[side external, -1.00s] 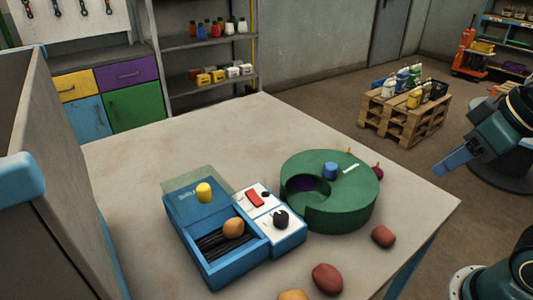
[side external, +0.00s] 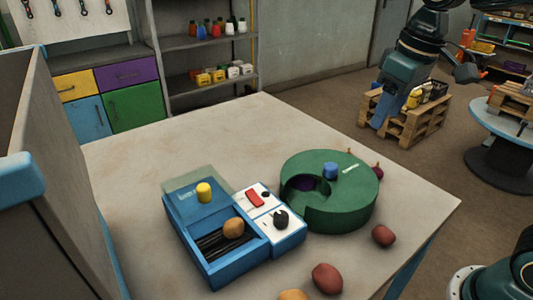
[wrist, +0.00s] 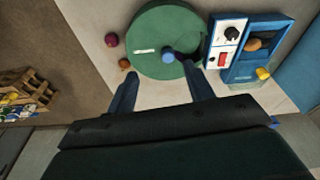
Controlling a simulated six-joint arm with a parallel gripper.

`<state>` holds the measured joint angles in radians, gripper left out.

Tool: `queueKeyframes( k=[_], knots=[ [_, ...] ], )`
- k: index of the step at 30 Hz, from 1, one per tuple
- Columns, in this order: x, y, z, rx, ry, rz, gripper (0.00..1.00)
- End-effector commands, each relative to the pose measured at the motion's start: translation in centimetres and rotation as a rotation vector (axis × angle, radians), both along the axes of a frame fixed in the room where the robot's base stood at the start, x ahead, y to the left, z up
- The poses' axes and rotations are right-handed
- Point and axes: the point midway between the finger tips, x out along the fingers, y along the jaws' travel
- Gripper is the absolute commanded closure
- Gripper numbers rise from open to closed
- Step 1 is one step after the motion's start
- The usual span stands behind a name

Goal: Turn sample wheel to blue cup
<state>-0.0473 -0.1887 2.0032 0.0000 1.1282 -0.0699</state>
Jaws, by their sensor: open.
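The green round sample wheel (side external: 345,205) sits on the table with a cutout on its left side, showing dark purple inside. A small blue cylinder (side external: 330,170), which may be the blue cup or a knob, stands on its top beside a white mark (side external: 350,169). In the wrist view, the wheel (wrist: 150,25) and blue cylinder (wrist: 168,56) lie ahead of the fingers. My gripper (side external: 422,95) is open and empty, up beyond the table's far right edge, apart from the wheel. Its two fingers (wrist: 161,72) show spread in the wrist view.
A blue box (side external: 215,265) with a yellow cylinder (side external: 204,192) and a brown lump (side external: 233,228) stands left of the wheel, joined by a white panel with a red switch (side external: 255,199) and black knob (side external: 281,219). Reddish lumps (side external: 327,278) lie in front. The table's back is clear.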

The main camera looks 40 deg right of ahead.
Motion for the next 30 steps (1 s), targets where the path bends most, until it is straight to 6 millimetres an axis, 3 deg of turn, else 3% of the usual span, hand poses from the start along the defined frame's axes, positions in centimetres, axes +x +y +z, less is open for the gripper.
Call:
queueKeyframes(
  k=[9,15,30],
  knots=[
    [6.1,1.0,-1.4,-0.011,0.125,0.049,0.48],
    [8.7,1.6,-2.4,-0.016,0.179,0.071,0.48],
    [9.6,1.8,-3.2,-0.017,0.199,0.079,0.48]
  ],
)
